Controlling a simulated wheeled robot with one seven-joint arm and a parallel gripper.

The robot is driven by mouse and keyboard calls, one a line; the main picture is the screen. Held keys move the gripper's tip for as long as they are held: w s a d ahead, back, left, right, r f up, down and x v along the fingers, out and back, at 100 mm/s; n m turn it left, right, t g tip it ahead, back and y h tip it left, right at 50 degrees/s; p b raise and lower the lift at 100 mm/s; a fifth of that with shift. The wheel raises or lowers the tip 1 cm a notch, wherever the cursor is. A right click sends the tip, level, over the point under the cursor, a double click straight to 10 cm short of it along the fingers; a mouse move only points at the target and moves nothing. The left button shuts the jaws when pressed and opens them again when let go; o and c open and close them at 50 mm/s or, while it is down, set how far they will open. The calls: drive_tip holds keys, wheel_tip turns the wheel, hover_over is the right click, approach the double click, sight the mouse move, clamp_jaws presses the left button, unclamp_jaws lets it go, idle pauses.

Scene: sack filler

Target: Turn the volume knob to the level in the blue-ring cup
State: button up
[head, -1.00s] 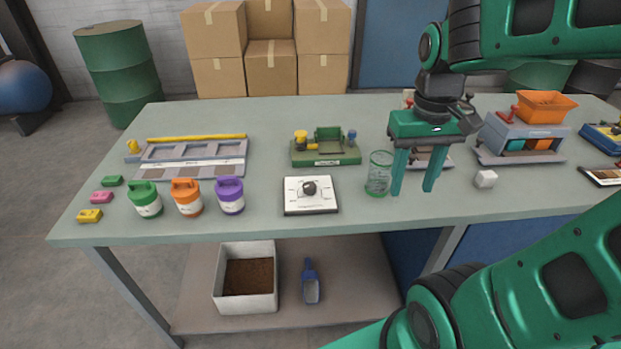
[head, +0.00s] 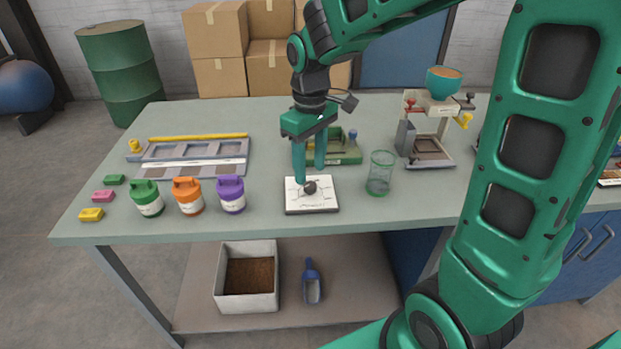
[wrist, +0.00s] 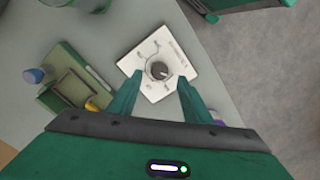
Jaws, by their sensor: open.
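The dark round volume knob (head: 310,187) sits on a white dial plate (head: 328,206) near the table's front edge. In the wrist view the knob (wrist: 158,70) shows between the fingertips, with printed marks around it on the plate (wrist: 135,62). My gripper (head: 309,174) is open and points down just above and behind the knob. I cannot tell whether a finger touches it. A clear greenish cup (head: 380,174) stands to the right of the plate. I cannot make out a blue ring or a level in it.
A green fixture (head: 345,148) stands behind my gripper. Purple (head: 231,195), orange (head: 187,196) and green (head: 146,199) jars stand to the left of the plate. A press-like device (head: 432,150) stands at the right. The table is clear just around the plate.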

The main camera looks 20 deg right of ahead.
sight(310, 185)
drive_tip(key=shift+f, duration=2.15)
